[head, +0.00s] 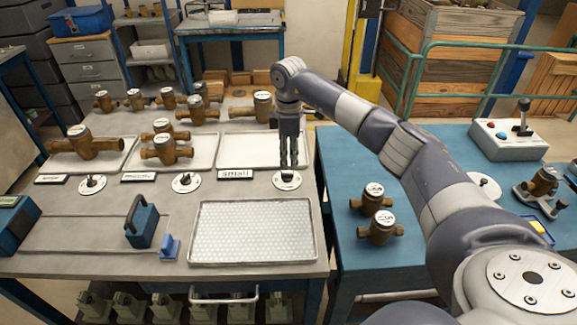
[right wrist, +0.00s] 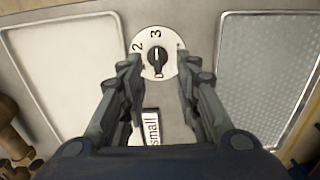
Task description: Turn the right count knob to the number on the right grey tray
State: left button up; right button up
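The right count knob (head: 287,181) is a black knob on a round white dial, beside a "small" label (head: 235,174). In the right wrist view the knob (right wrist: 157,60) shows with the digits 2 and 3 around it and a 0 partly covered below; I cannot tell which end is the pointer. My right gripper (head: 289,164) points down just above the dial. In the wrist view its fingers (right wrist: 157,62) are apart on either side of the knob, without visible contact. The right grey tray (head: 240,149) has no meter on its visible part. My left gripper is out of view.
Two more dials (head: 92,184) (head: 186,182) lie left, before trays holding brass meters (head: 88,142) (head: 166,149). Several meters stand behind. A mesh-lined tray (head: 193,246) lies in front. A blue table (head: 340,255) with meters and a control box (head: 503,140) is at the right.

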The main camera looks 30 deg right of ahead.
aim_at(289, 173)
notch_tip(289, 173, down, 4)
jog(key=shift+w+d+r+p, duration=0.1)
jog(key=shift+r+p, duration=0.15)
jog(key=shift+p, duration=0.05)
notch_tip(289, 173, down, 2)
jog(key=shift+f, duration=0.1)
jog(key=shift+w, duration=0.1)
grip_shut()
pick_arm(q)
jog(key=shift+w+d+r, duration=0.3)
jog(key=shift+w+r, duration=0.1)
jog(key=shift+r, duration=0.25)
